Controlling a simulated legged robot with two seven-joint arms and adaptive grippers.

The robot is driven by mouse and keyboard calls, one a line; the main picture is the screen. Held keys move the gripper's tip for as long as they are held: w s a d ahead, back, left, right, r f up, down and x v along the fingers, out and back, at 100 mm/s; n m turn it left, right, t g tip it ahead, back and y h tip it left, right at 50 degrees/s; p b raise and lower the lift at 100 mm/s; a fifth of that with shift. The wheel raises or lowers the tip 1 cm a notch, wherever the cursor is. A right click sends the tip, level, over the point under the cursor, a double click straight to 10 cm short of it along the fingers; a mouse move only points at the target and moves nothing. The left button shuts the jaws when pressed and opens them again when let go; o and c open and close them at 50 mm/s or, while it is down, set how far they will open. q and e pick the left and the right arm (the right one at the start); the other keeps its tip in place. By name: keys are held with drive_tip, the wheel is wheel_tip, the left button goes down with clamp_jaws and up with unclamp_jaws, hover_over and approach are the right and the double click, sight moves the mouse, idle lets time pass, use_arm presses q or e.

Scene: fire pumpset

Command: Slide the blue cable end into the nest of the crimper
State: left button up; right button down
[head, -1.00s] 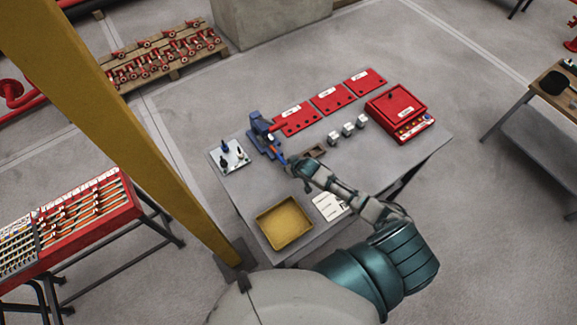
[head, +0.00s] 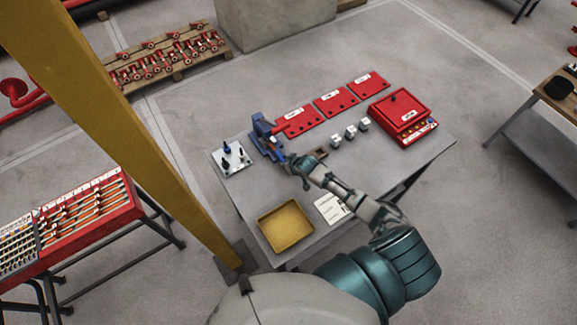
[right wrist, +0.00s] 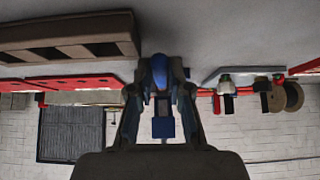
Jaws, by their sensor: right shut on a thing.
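My right gripper (head: 290,161) is just in front of the crimper. In the right wrist view my right gripper (right wrist: 159,75) is shut on the blue cable end (right wrist: 160,72), which sits between its fingertips. The blue crimper body (right wrist: 163,122) shows past the fingers. The fingers hide the nest, so I cannot tell whether the cable end is inside it. My left gripper does not show.
A white plate with small dark fittings (head: 232,159) is left of the crimper. A yellow tray (head: 286,226) and a paper sheet (head: 331,208) lie in front. Red panels (head: 333,100), small grey blocks (head: 350,132) and a red case (head: 399,117) are to the right. A yellow post (head: 120,130) rises at left.

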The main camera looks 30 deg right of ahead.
sight(282, 158)
drive_tip(key=shift+w+a+b, duration=0.15)
drive_tip(key=shift+w+b, duration=0.45)
drive_tip(key=shift+w, duration=1.2)
drive_tip(key=c, duration=1)
unclamp_jaws()
drive_tip(key=shift+s, duration=0.15)
drive_tip(key=v, duration=1.1)
drive_tip(key=shift+s+r, duration=0.2)
drive_tip(key=shift+r, duration=0.05)
